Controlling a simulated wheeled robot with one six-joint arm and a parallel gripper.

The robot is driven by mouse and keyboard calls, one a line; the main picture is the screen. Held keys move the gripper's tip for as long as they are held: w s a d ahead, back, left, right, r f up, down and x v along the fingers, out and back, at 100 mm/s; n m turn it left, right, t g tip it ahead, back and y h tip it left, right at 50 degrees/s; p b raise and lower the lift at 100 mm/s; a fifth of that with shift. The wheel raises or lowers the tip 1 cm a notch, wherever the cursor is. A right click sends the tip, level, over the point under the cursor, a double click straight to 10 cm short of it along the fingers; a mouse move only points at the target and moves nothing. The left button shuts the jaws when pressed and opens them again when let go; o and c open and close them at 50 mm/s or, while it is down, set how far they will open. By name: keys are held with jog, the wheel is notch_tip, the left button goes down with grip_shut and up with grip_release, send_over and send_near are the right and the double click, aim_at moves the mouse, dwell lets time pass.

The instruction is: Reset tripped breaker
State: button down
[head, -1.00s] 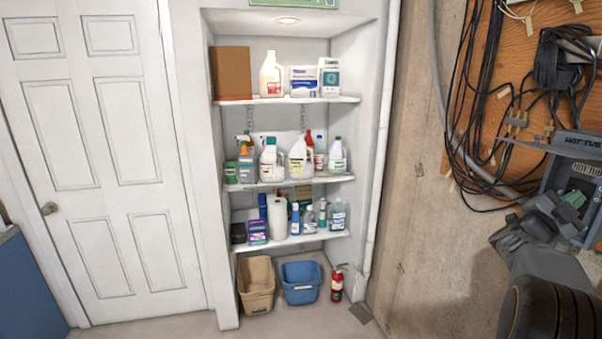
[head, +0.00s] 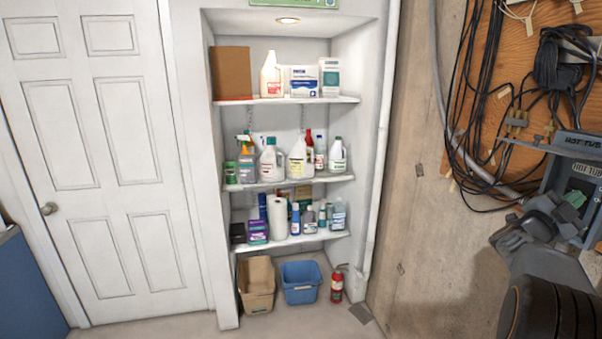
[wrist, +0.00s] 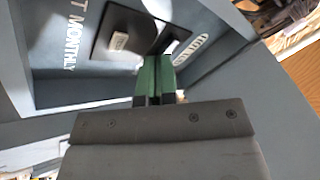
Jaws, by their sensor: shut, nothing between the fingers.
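The grey breaker box (head: 560,178), labelled HOT TUB, is on the wall at the right edge of the head view, partly hidden by my arm. In the wrist view the grey panel face (wrist: 85,62) carries white lettering ending in MONTHLY. A dark breaker plate (wrist: 112,22) is set in it, with a small pale button or label (wrist: 118,41). My gripper (wrist: 153,58) has green fingers, shut together and empty, pointing at the plate's lower right part. Its tips hide part of the plate, and I cannot tell whether they touch it. My gripper also shows before the box in the head view (head: 571,206).
Black cables (head: 480,100) hang on a wooden board (head: 510,75) left of and above the box. Bare concrete wall (head: 420,230) lies left of my arm. Shelves with bottles (head: 290,185), a fire extinguisher (head: 337,287) and a white door (head: 105,160) stand farther left.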

jog(key=shift+a+r+p, duration=0.1)
jog(key=shift+r+p, duration=0.2)
jog(key=shift+r, duration=0.55)
jog(key=shift+f, duration=0.15)
jog(key=shift+f+b, duration=0.25)
jog(key=shift+b, duration=0.4)
dwell(0.4)
jog(key=shift+s+a+f+b, duration=0.1)
jog(key=shift+s+a+b, duration=0.05)
jog(key=shift+a+b, duration=0.5)
jog(key=shift+s+a+b, duration=0.2)
jog(key=shift+a+b, duration=0.35)
jog(key=shift+a, duration=0.35)
jog(key=shift+s+a+b, duration=0.25)
jog(key=shift+a+b, duration=0.25)
jog(key=shift+a, duration=0.35)
jog(key=shift+s+a+b, duration=0.2)
jog(key=shift+a+b, duration=0.35)
jog(key=shift+a, duration=0.35)
